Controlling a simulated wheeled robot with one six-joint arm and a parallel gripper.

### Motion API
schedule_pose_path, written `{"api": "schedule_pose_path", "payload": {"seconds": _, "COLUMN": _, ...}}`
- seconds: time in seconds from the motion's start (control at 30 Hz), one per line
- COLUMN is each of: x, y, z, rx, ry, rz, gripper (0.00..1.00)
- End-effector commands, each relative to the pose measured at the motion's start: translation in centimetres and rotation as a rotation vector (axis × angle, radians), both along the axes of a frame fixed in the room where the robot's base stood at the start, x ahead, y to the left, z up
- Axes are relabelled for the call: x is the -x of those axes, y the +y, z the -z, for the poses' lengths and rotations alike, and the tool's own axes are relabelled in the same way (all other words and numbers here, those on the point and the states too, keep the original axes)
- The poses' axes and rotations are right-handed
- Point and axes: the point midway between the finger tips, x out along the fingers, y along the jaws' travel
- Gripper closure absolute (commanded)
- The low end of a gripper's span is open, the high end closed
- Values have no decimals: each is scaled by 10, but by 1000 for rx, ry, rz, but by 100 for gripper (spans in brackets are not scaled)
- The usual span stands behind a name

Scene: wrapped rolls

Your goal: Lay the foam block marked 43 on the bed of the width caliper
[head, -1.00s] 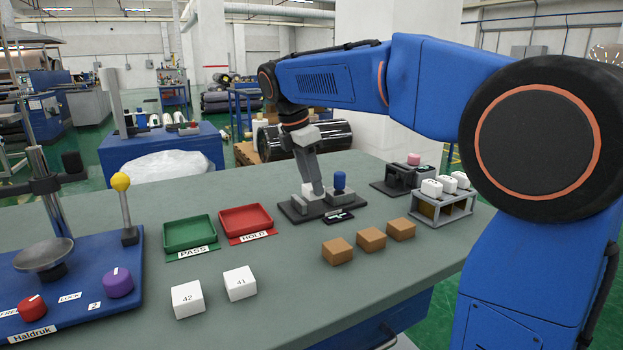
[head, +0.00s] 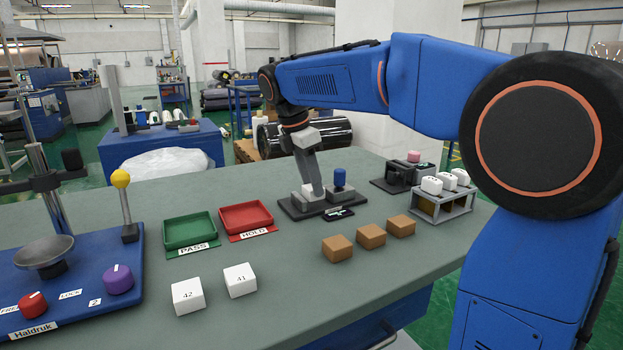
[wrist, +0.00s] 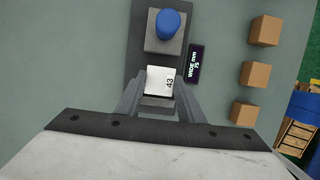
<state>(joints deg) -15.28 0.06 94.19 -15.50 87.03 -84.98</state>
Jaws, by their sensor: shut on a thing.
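The white foam block marked 43 (wrist: 160,80) sits between the fingers of my gripper (wrist: 158,98) in the wrist view. My gripper (head: 313,190) is shut on it, over the bed of the width caliper (head: 293,210). The caliper is a dark base with a grey block and a blue knob (head: 339,177); the knob also shows in the wrist view (wrist: 168,24). Its display (wrist: 195,63) reads WIDE mm 75. In the head view the fingers mostly hide the block. I cannot tell whether its underside touches the bed.
White blocks 42 (head: 188,296) and 41 (head: 239,280) stand at the front. A green PASS tray (head: 190,245) and a red HOLD tray (head: 246,231) lie left of the caliper. Several brown blocks (head: 371,236) lie in front of it. A rack (head: 442,206) stands right.

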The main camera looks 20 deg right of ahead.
Motion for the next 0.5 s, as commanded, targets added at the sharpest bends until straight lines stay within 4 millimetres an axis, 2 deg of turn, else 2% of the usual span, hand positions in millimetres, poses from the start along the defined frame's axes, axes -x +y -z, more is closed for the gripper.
{"api": "schedule_pose_path", "payload": {"seconds": 0.5, "x": 0, "y": 0, "z": 17, "rx": 0, "ry": 0, "rz": 0, "gripper": 87}}
